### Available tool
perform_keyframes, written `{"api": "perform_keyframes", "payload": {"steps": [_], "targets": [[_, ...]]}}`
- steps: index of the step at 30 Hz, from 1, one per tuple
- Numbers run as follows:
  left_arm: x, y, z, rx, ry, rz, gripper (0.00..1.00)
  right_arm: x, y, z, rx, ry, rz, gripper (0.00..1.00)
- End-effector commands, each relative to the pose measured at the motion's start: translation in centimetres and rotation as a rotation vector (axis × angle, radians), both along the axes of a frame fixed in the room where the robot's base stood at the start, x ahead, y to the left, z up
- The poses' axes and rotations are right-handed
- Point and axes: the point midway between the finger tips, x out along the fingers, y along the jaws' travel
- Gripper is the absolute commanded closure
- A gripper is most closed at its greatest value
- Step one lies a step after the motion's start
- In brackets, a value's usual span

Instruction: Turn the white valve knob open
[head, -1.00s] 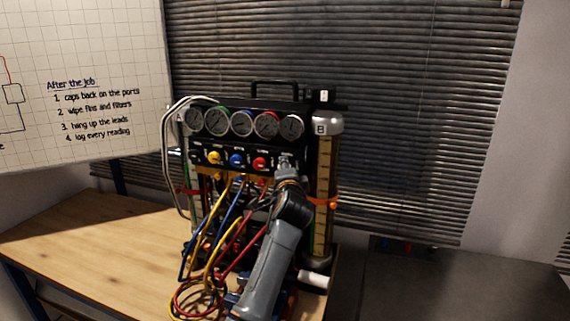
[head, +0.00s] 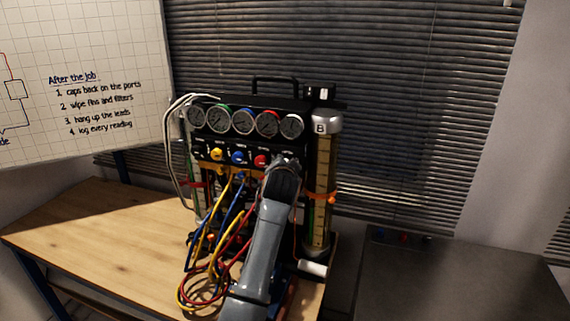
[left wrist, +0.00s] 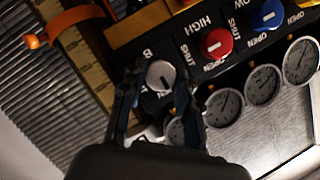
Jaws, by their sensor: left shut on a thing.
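The white valve knob (left wrist: 160,75) shows in the left wrist view, at the end of the row of knobs on the rig's black panel. A dark line runs across its face. My left gripper (left wrist: 155,84) has a finger on each side of the knob and is shut on it. The red knob (left wrist: 216,43) and blue knob (left wrist: 267,14) also show in the wrist view. My right gripper is not in view.
A row of several gauges (head: 243,121) sits above the knobs. Yellow, blue and red hoses (head: 205,285) hang in front of the rig, left of my arm. A clear cylinder marked B (head: 322,190) stands close on the right. The wooden bench (head: 110,230) is bare at left.

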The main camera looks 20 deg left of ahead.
Motion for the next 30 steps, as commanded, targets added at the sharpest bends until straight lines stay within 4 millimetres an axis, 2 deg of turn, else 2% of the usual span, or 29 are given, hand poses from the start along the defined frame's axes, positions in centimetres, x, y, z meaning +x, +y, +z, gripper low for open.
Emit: {"api": "perform_keyframes", "payload": {"steps": [14, 15, 17, 18, 30], "targets": [[-0.01, -0.02, -0.17, -0.014, 0.003, 0.0, 1.0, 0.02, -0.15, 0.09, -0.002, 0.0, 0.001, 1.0], [0.0, -0.02, -0.17, -0.014, 0.003, 0.0, 0.6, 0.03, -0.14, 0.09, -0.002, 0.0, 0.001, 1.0], [-0.01, -0.03, -0.16, -0.014, 0.003, 0.0, 0.48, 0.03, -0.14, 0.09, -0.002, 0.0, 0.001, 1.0], [0.0, -0.02, -0.15, -0.013, 0.003, -0.001, 0.46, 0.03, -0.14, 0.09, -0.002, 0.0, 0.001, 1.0], [-0.59, -0.2, 0.15, -0.012, -0.001, 0.0, 0.46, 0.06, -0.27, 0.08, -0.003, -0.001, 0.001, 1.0]]}}
